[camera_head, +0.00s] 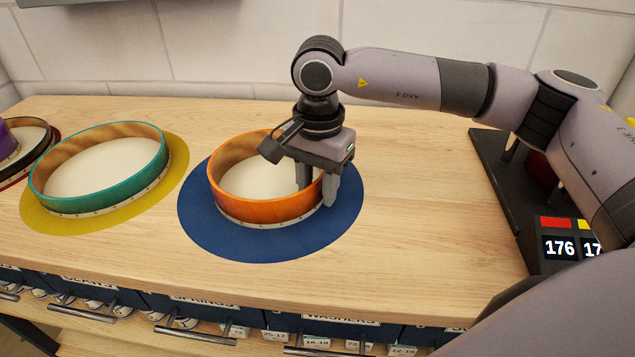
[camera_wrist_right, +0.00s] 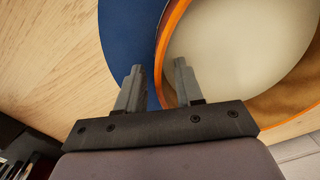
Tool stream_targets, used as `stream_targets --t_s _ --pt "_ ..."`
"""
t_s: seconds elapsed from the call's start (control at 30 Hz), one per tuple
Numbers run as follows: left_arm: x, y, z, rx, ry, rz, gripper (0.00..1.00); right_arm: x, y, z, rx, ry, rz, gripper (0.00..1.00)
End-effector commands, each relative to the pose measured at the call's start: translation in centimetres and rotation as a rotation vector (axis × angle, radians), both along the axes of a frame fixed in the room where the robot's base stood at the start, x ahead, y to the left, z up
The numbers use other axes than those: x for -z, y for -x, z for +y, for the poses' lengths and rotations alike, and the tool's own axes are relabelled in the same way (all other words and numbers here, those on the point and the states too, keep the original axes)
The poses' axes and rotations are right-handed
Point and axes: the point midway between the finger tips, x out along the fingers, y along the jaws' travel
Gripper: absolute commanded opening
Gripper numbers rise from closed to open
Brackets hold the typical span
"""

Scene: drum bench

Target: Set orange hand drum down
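The orange hand drum (camera_head: 262,211) sits upright on the round blue mat (camera_head: 215,245), pale head inside its rim. My right gripper (camera_head: 318,188) is at the drum's right side, pointing down, with one finger inside the rim and one outside. In the right wrist view the gripper (camera_wrist_right: 158,68) is open. The orange rim (camera_wrist_right: 163,42) passes between its fingers, with blue mat showing between the outer finger and the wall. My left gripper is not in view.
A dark stand with a number display (camera_head: 560,248) is at the right. Bare bench (camera_head: 430,190) lies between the blue mat and stand.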

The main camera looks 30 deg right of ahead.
Motion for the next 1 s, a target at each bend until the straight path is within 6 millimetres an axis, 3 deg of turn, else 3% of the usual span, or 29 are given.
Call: stream_targets --t_s 0.33,0.73,1.0 --pt "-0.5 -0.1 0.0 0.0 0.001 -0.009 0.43 -1.0 -0.1 0.0 0.0 -0.002 -0.003 0.36" --pt "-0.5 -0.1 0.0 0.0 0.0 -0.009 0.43 -9.3 0.0 0.0 -0.001 -0.001 -0.003 0.36" --pt "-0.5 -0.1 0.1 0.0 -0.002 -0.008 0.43 -12.1 0.1 0.0 -0.001 0.0 0.0 0.36"
